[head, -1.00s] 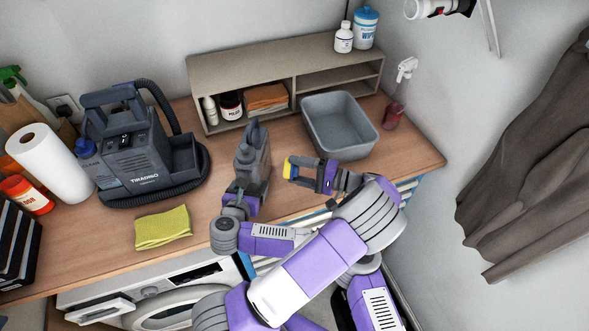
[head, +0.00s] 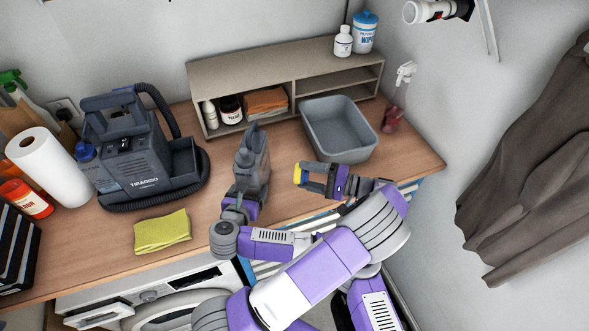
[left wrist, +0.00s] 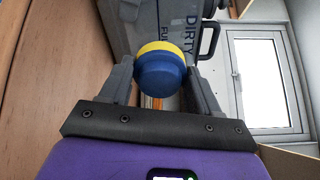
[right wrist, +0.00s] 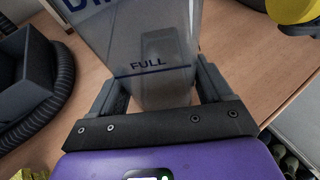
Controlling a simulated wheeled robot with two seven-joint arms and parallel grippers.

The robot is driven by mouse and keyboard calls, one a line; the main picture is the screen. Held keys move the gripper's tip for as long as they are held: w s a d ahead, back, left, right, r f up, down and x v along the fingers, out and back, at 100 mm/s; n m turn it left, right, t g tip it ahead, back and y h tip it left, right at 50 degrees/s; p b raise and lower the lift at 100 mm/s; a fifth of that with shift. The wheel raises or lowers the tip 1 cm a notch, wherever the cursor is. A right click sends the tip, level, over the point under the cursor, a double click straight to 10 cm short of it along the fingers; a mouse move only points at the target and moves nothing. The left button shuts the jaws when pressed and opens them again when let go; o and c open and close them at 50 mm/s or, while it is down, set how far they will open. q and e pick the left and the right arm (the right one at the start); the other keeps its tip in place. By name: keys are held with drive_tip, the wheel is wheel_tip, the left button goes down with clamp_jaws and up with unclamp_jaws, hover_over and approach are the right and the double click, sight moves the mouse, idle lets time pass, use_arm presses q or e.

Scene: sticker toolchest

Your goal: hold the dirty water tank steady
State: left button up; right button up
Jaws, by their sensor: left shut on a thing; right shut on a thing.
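The dirty water tank (head: 262,166) is a grey, see-through container at the middle of the worktop, near its front edge. It looks roughly upright. My right gripper (head: 240,192) is shut on its lower part from the front; the right wrist view shows the tank wall (right wrist: 160,45) with a "FULL" line between the fingers. My left gripper (head: 306,175) is right of the tank, apart from it, shut on a yellow and blue cap (left wrist: 160,68). The cap's yellow edge also shows in the head view (head: 297,174). My arms cross in front, and the tank's base is partly hidden.
A grey bin (head: 340,150) stands behind the left gripper, before a shelf unit (head: 235,75). The grey cleaning machine (head: 140,160) with its hose stands left of the tank. A yellow cloth (head: 162,231) lies at front left. A spray bottle (head: 393,118) stands right.

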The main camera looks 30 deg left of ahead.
drive_tip(key=o, duration=1.3)
drive_tip(key=shift+v, duration=6.05)
drive_tip(key=shift+w, duration=0.2)
